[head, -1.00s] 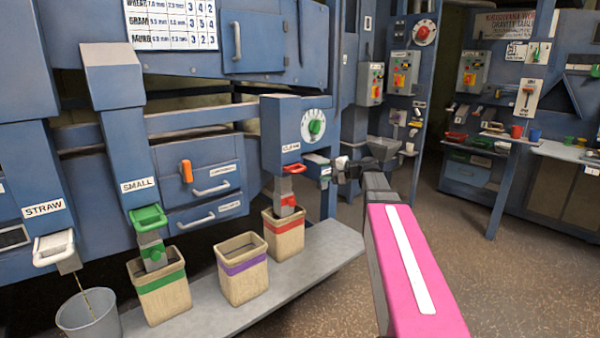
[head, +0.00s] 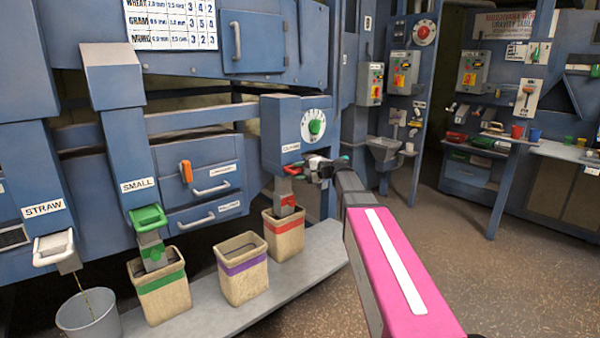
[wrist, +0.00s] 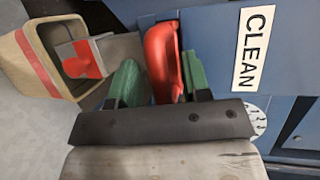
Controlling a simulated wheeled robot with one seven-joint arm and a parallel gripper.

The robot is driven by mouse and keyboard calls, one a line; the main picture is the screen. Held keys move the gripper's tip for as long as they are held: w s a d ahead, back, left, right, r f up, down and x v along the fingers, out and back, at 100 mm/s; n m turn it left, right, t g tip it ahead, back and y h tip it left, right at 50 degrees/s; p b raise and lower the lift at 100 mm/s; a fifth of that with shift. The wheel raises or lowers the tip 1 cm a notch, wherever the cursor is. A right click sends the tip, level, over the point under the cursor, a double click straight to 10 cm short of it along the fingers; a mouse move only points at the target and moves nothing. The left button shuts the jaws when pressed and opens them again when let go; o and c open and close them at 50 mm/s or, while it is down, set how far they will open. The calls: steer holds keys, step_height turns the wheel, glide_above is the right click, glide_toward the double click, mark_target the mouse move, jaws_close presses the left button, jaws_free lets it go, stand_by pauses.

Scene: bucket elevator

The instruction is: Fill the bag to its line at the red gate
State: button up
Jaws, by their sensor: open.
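The red gate handle (head: 293,168) sits under the CLEAN label, and it shows large in the wrist view (wrist: 163,62). My gripper (head: 318,169) is at the handle. In the wrist view its green-padded fingers (wrist: 160,75) are open, one on each side of the handle; I cannot tell whether they touch it. The bag with the red band (head: 284,237) stands upright below the gate's spout (head: 286,198), which has a red piece on it. The bag also shows in the wrist view (wrist: 37,60). Its fill level is hidden, and no grain stream shows there.
A purple-banded bag (head: 243,270) and a green-banded bag (head: 160,285) share the grey ledge (head: 215,312). The green SMALL gate (head: 148,218) and white STRAW gate (head: 53,247) are to the left; a thin stream falls into the grey bucket (head: 88,315). Open floor lies to the right.

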jaws_close()
steer(key=s+d, duration=0.2)
steer(key=s, duration=0.1)
stand_by(0.3)
jaws_free()
steer(key=shift+d, duration=0.1)
steer(key=v, duration=1)
steer(key=shift+s+d, duration=0.25)
steer(key=shift+d, duration=0.05)
